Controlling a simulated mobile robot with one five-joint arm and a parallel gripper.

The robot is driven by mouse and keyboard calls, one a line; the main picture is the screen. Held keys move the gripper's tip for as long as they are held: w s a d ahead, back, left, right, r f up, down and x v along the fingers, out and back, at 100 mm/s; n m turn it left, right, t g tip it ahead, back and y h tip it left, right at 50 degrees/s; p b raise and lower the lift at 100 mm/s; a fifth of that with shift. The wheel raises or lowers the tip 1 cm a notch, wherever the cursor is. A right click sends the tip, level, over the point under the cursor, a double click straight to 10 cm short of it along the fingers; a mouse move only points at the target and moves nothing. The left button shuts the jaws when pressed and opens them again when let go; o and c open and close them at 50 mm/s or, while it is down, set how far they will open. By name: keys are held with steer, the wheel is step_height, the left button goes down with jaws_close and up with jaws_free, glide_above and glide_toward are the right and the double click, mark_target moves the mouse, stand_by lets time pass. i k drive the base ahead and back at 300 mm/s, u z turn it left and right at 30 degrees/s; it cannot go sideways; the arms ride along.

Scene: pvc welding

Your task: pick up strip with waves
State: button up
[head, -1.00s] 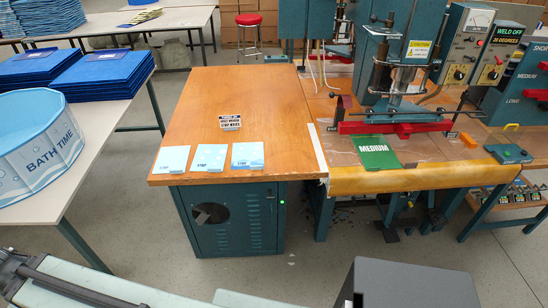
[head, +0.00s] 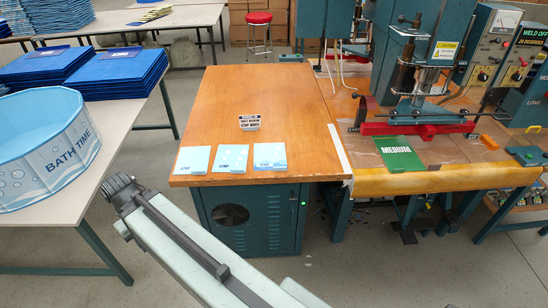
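Three pale blue cards marked STRIP lie in a row along the front edge of the wooden table: a left strip (head: 193,161), a middle strip (head: 231,158) and a right strip (head: 270,156). The right one appears to have a curved, wave-like lower part, but the prints are too small to tell for certain which has waves. A pale link of my arm with a dark joint at its upper end reaches up from the bottom, in front of the table's left side. No gripper fingers show, and nothing held is visible.
The wooden table (head: 290,100) is mostly bare around a small sign (head: 249,122). A welding machine (head: 420,110) and a green MEDIUM card (head: 398,153) stand to the right. A white table on the left holds a BATH TIME tub (head: 45,145) and blue stacks (head: 90,70).

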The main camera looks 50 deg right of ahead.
mark_target(267, 156)
steer(key=z, duration=0.05)
steer(key=i, duration=0.95)
steer(key=u, duration=0.1)
